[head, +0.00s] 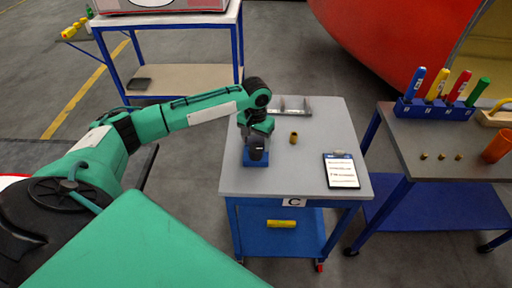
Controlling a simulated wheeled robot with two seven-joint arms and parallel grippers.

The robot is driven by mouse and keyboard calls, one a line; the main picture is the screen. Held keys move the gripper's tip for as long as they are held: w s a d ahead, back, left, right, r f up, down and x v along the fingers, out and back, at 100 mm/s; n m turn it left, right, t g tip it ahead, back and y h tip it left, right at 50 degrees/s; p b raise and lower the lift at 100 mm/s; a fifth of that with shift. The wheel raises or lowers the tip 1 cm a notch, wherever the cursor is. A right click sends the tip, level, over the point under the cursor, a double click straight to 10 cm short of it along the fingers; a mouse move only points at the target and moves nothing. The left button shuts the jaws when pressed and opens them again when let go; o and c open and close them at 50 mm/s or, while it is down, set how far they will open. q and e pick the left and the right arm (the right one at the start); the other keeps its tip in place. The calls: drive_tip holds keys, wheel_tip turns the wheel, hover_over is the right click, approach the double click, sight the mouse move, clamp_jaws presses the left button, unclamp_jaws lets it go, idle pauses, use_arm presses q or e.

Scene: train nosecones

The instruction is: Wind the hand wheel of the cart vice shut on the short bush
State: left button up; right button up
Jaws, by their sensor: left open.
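The cart vice (256,164) is a small blue block on the left part of the grey cart top (310,180). My left gripper (257,150) is directly over it, pointing down, and covers most of the vice. The gripper is open; I cannot tell whether it touches the vice. The hand wheel and the vice's jaws are hidden or too small to make out. A short brass-coloured bush (294,138) stands upright on the cart top to the right of the gripper, apart from the vice. My right gripper is not in view.
A grey metal holder (291,106) stands at the cart's back edge and a clipboard (341,171) lies at the right. A yellow item (281,223) lies on the lower shelf. A second bench (440,150) at right carries coloured-handled tools, small brass pieces and an orange cup (497,147).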

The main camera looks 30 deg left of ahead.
sight(256, 149)
use_arm(q)
drive_tip(key=shift+f+p, duration=0.3)
drive_tip(key=shift+f, duration=2.05)
drive_tip(key=c, duration=1)
